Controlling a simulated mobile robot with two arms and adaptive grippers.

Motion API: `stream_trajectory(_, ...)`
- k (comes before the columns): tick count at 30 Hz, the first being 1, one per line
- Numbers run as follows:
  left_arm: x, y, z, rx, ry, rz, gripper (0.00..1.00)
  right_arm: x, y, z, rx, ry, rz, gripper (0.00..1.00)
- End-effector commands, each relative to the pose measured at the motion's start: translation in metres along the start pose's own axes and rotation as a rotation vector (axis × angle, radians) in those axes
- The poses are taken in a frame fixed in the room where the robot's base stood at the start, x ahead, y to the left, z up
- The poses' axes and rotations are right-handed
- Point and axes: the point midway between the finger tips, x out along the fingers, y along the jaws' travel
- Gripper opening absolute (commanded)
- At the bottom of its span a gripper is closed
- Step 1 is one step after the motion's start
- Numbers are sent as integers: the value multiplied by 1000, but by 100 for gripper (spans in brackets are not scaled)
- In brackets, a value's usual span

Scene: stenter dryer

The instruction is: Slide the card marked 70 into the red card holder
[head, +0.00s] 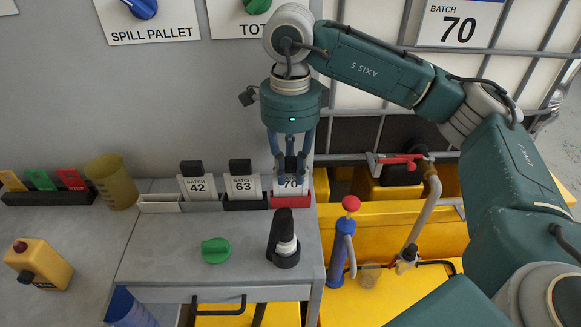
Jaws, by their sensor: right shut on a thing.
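The card marked 70 (291,184) stands upright at the red card holder (292,202) on the small grey table. My right gripper (290,168) points down from above and is shut on the dark grip at the card's top. The card's lower edge meets the holder; I cannot tell how deep it sits in the slot. Cards marked 42 (198,187) and 63 (243,187) stand in holders to the left. My left gripper is not in view.
A pale empty-looking holder (160,204) is at the left of the row. A black-handled tool (284,240) and a green knob (215,250) are in front. A blue pump with a red knob (342,248) stands right. A Batch 70 sign (459,22) hangs behind.

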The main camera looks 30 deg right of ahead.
Motion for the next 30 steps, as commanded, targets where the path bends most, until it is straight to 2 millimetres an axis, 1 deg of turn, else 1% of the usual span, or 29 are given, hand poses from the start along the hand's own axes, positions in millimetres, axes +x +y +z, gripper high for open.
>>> stream_trajectory(3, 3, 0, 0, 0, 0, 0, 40, 4, 0, 0, 0, 0, 0, 0)
stream_trajectory(4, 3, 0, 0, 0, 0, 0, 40, 4, 0, 0, 0, 0, 0, 23)
stream_trajectory(7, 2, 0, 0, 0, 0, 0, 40, 3, 0, 0, 0, 0, 0, 43)
stream_trajectory(15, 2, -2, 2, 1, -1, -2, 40, 3, 0, 0, 0, 0, 0, 43)
stream_trajectory(19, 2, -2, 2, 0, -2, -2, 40, -4, -1, 0, 1, -2, -2, 43)
stream_trajectory(23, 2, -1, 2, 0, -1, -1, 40, -24, -1, 1, 0, -4, -3, 43)
stream_trajectory(27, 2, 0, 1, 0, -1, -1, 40, -57, -1, 1, 0, -4, -5, 43)
stream_trajectory(30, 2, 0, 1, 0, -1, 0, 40, -76, -1, 0, 1, -2, -6, 43)
